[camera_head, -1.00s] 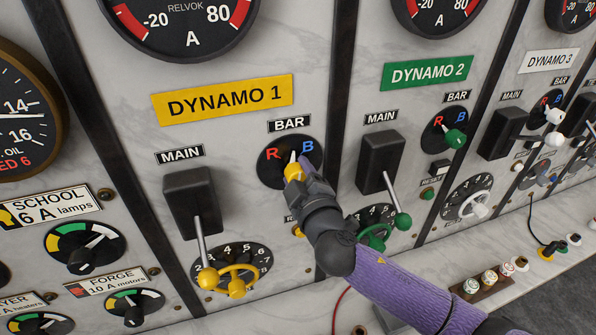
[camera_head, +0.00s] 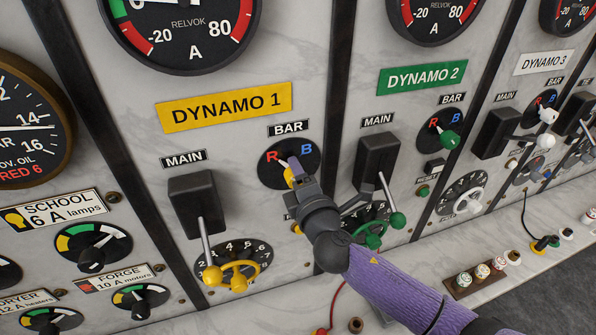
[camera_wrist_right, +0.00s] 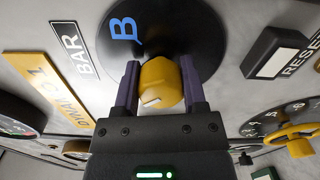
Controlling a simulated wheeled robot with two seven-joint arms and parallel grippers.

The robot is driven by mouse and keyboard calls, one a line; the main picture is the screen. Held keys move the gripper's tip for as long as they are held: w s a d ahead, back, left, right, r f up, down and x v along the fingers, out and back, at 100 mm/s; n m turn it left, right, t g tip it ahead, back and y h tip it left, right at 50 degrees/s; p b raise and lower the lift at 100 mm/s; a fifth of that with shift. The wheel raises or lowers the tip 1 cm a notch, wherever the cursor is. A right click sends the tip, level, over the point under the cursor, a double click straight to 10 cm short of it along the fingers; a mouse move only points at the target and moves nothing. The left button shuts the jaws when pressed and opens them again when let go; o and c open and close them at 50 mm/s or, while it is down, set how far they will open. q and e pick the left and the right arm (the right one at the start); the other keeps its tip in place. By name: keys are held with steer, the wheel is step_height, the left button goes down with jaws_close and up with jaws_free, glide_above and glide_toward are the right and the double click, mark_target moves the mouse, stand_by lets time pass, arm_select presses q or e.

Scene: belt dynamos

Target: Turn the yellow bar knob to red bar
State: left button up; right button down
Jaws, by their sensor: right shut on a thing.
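The yellow bar knob (camera_head: 289,176) sits on a black round dial (camera_head: 270,178) under the BAR label, below the yellow DYNAMO 1 plate. Its white pointer tip points up and left, toward the red R. The blue B is at the dial's upper right. My right gripper (camera_head: 297,181) comes from the lower right and covers the dial's lower part. In the right wrist view, the two fingers of the gripper (camera_wrist_right: 160,88) are shut on the sides of the yellow knob (camera_wrist_right: 158,80). My left gripper is not in view.
The DYNAMO 1 main lever box (camera_head: 193,202) stands left of the dial, with a yellow handwheel (camera_head: 232,274) below. The DYNAMO 2 main lever box (camera_head: 376,163) and green handwheel (camera_head: 374,233) are close to the right of my gripper. A ledge with several plugs lies lower right.

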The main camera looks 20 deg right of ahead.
steer(key=shift+n, duration=0.5)
steer(key=shift+c, duration=0.7)
jaws_free()
steer(key=s+b, duration=0.1)
steer(key=s, duration=0.9)
steer(key=shift+d+b, duration=0.15)
steer(key=shift+b, duration=0.15)
